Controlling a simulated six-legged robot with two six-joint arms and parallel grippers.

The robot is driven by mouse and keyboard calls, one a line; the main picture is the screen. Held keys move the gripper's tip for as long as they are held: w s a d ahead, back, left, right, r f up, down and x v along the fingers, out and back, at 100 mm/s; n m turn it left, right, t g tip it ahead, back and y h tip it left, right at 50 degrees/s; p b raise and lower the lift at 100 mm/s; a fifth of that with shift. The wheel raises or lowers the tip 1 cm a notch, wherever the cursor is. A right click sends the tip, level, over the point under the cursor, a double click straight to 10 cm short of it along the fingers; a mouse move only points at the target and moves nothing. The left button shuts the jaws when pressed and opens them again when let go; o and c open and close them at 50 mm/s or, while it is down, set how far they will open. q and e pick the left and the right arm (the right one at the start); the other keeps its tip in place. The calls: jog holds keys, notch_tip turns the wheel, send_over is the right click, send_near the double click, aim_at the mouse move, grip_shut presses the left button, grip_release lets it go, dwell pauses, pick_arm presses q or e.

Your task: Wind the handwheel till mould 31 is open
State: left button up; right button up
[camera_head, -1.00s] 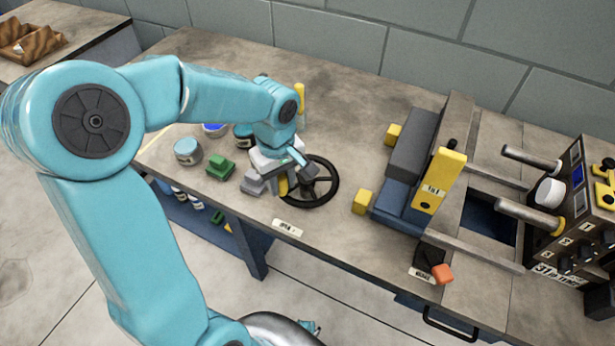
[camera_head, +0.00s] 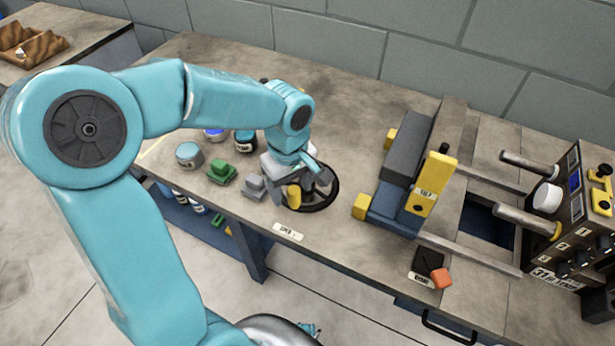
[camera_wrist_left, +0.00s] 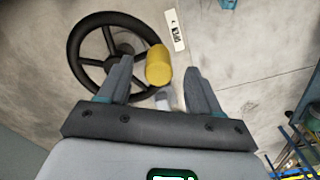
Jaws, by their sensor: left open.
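The black handwheel (camera_head: 333,202) lies on the bench in the head view, partly hidden behind my left gripper (camera_head: 308,190). Its yellow knob (camera_head: 293,196) shows beside the gripper. In the left wrist view the wheel (camera_wrist_left: 77,62) is at upper left. The knob (camera_wrist_left: 158,65) sits between the open fingers of my left gripper (camera_wrist_left: 160,80), and I cannot tell if they touch it. My right gripper is out of view.
An OPEN label (camera_head: 288,231) is in front of the wheel. A grey block (camera_head: 254,187), a green block (camera_head: 221,173) and paint pots (camera_head: 189,154) stand left of the gripper. The bench behind is clear.

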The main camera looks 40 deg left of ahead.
pick_arm(q)
notch_tip(320, 180, up, 7)
jog(key=p, duration=0.5)
jog(key=shift+r, duration=0.1)
jog(key=shift+s, duration=0.15)
